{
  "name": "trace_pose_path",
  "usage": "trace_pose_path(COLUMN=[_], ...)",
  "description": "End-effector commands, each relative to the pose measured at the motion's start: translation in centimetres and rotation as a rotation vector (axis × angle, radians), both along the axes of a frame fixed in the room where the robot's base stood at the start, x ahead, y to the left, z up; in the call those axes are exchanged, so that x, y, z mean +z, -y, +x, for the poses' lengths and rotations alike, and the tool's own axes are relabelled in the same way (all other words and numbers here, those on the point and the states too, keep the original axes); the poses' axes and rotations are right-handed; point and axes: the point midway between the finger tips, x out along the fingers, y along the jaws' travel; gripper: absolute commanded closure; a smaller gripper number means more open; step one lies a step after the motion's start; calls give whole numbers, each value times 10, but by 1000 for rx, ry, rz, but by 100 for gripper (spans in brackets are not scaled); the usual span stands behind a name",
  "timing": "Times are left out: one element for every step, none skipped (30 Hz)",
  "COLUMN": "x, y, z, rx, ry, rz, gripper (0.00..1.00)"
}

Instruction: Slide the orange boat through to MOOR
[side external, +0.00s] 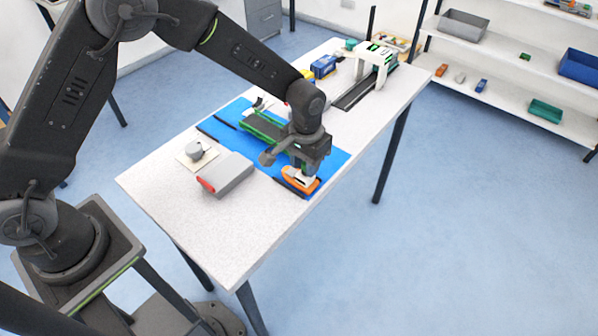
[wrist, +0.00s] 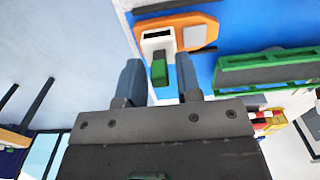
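The orange boat (side external: 297,186) with a white cabin lies at the near right end of the blue mat (side external: 333,160). In the wrist view the boat (wrist: 200,28) is just beyond my fingertips, with a green block (wrist: 160,70) standing out from its white cabin. My gripper (side external: 306,163) is directly over the boat, pointing down. In the wrist view the fingers of my gripper (wrist: 158,65) are apart, one on each side of the green block, with gaps beside it. Contact with the boat cannot be told. No MOOR lettering is readable.
A green-sided long structure (side external: 262,127) stands on the mat beside my gripper. A grey box with a red end (side external: 228,172) and a grey knob on a pale plate (side external: 194,151) are left of the mat. A white gantry crane (side external: 378,60) stands at the far end.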

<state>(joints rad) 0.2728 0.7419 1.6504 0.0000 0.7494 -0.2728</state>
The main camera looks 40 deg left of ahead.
Motion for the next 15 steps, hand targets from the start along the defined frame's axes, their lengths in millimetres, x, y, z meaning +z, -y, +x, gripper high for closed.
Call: trace_pose_path(x=[0, 0, 0, 0, 0, 0, 0, 0, 0, 0, 0, 0, 0, 0, 0], y=[0, 0, 0, 0, 0, 0, 0, 0, 0, 0, 0, -1, -2, -4, -5], z=[0, 0, 0, 0, 0, 0, 0, 0, 0, 0, 0, 0, 0, 0, 0], rx=[0, 0, 0, 0, 0, 0, 0, 0, 0, 0, 0, 0, 1, 1, 2], ry=[0, 0, 0, 0, 0, 0, 0, 0, 0, 0, 0, 0, 0, 0, 0], rz=[0, 0, 0, 0, 0, 0, 0, 0, 0, 0, 0, 0, 0, 0, 0], gripper=[73, 76, 80, 82, 85, 89, 92, 95, 96, 96, 96, 96, 96, 96, 96])
